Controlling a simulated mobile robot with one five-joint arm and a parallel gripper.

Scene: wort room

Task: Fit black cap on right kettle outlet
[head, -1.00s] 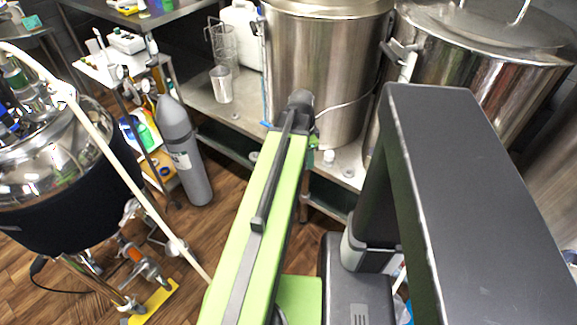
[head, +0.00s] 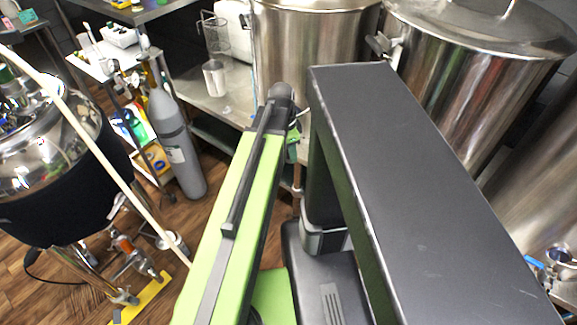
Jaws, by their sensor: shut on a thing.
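Two big steel kettles with lids stand at the back. The left kettle (head: 305,45) is upright at top centre, and the right kettle (head: 455,85) stands beside it at upper right. My green and dark arm links cross the middle of the head view and cover the lower fronts of both kettles. The right kettle's outlet is hidden or cannot be made out. I see no black cap that I can be sure of. My gripper is hidden behind my arm links.
A grey gas cylinder (head: 176,145) and a black-jacketed steel vessel (head: 55,195) stand at left. Another steel vessel (head: 545,175) is at the right edge, above a steel fitting (head: 562,260). Wood floor shows at lower left.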

